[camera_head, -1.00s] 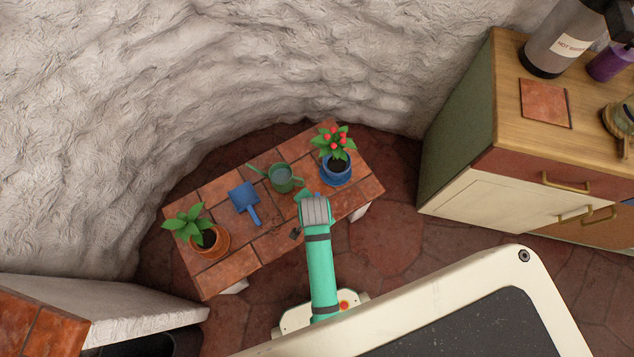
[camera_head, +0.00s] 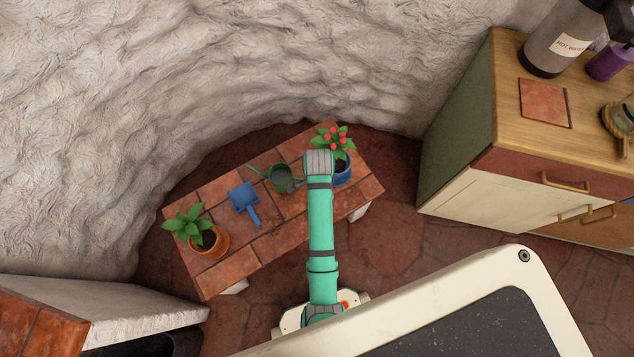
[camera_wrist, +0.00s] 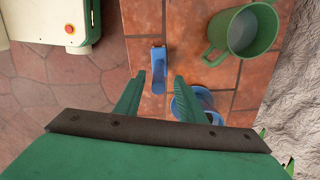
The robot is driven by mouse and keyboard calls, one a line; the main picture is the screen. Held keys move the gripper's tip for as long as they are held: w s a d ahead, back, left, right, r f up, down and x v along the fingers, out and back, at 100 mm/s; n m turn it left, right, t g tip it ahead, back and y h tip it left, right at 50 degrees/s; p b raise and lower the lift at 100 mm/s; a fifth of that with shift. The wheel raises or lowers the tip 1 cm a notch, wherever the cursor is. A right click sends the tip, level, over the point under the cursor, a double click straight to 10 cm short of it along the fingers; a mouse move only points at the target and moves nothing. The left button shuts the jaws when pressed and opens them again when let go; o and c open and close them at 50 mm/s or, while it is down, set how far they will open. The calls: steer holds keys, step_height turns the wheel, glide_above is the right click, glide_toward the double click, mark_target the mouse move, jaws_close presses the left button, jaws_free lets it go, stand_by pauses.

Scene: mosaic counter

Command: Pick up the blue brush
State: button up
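The blue brush (camera_wrist: 158,70) lies on the tiled bench top (camera_wrist: 145,20) in the wrist view, between and just beyond my fingertips. My gripper (camera_wrist: 159,80) is open and empty, with one green finger to each side of the brush's line. I cannot tell how high the fingers are above it. In the head view my arm covers the brush, and my fingers are hidden under the wrist.
A green watering can (camera_head: 284,178) stands close by, left of my wrist. A blue pot with a red-flowered plant (camera_head: 342,172) is to the right. A blue dustpan (camera_head: 244,198) and an orange potted plant (camera_head: 208,240) are further left. The rough wall (camera_head: 200,80) rises behind.

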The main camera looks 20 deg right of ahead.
steer(key=shift+s+a+f, duration=0.1)
steer(key=shift+a+f, duration=0.05)
steer(key=shift+f, duration=1.4)
steer(key=shift+s+a+f, duration=0.1)
steer(key=shift+a+f, duration=0.05)
steer(key=shift+f, duration=1.35)
jaws_close()
